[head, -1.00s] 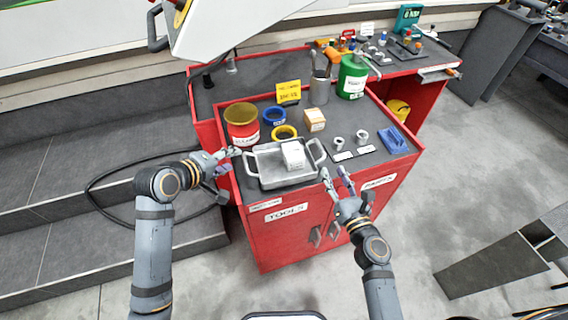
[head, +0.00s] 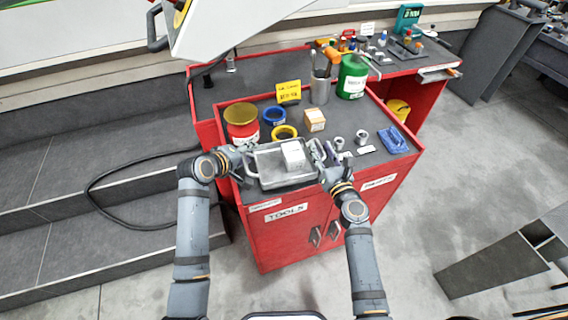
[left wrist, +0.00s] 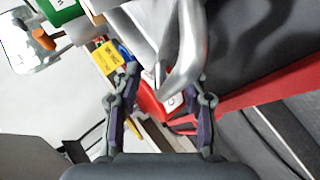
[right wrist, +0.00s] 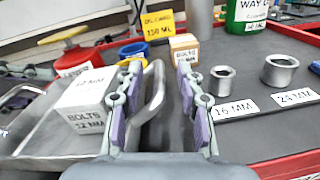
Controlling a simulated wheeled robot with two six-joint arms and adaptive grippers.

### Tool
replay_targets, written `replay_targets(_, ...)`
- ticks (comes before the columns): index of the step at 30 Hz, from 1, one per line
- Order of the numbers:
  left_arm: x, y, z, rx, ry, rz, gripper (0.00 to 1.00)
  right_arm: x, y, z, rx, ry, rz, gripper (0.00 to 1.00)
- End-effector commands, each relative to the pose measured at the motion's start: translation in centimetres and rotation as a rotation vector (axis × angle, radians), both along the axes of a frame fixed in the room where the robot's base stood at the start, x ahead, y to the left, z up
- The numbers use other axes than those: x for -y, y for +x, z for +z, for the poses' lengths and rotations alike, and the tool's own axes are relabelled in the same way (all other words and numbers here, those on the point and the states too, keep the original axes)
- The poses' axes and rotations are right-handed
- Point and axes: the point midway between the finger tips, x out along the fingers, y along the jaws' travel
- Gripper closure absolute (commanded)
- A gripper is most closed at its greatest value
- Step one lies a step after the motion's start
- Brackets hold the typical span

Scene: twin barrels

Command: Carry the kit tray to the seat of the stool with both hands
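The grey metal kit tray (head: 268,181) sits on top of the red tool cabinet, with a white bolts box (head: 294,155) in it. My left gripper (head: 243,152) is at the tray's left handle. In the left wrist view the silver handle (left wrist: 187,55) lies between its open fingers. My right gripper (head: 317,152) is at the right handle. In the right wrist view that handle (right wrist: 155,95) stands between its open fingers, nearer the left finger. No stool can be made out.
The red cabinet (head: 290,240) also carries a red can (head: 242,133), blue (head: 274,115) and yellow tape rolls, a small tan box (head: 314,120), metal sockets and a blue item (head: 393,139). Grey steps rise at left. Open floor (head: 430,200) lies at right.

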Motion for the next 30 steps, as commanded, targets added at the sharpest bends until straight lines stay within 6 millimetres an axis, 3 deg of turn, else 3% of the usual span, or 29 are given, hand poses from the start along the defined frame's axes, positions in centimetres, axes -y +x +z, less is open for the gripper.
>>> replay_targets(1, 0.0, 0.0, 0.0, 0.000, 0.000, 0.000, 0.66, 0.0, 0.0, 0.0, 0.000, 0.000, 0.000, 0.71)
replay_targets(7, 0.0, 0.0, 0.0, -0.001, 0.001, 0.000, 0.93, 0.0, 0.0, 0.0, 0.000, 0.000, 0.000, 0.98)
replay_targets(9, 0.0, 0.0, 0.0, -0.001, 0.001, 0.000, 1.00, 0.0, 0.0, -0.1, -0.001, 0.000, -0.001, 1.00)
replay_targets(21, -0.1, -0.1, -0.2, -0.005, 0.003, 0.001, 1.00, 0.0, -0.1, -0.2, -0.003, -0.003, 0.001, 1.00)
replay_targets(30, -0.1, -0.1, 1.2, -0.003, 0.003, 0.001, 1.00, 0.0, -0.1, 1.2, -0.001, -0.002, 0.000, 1.00)
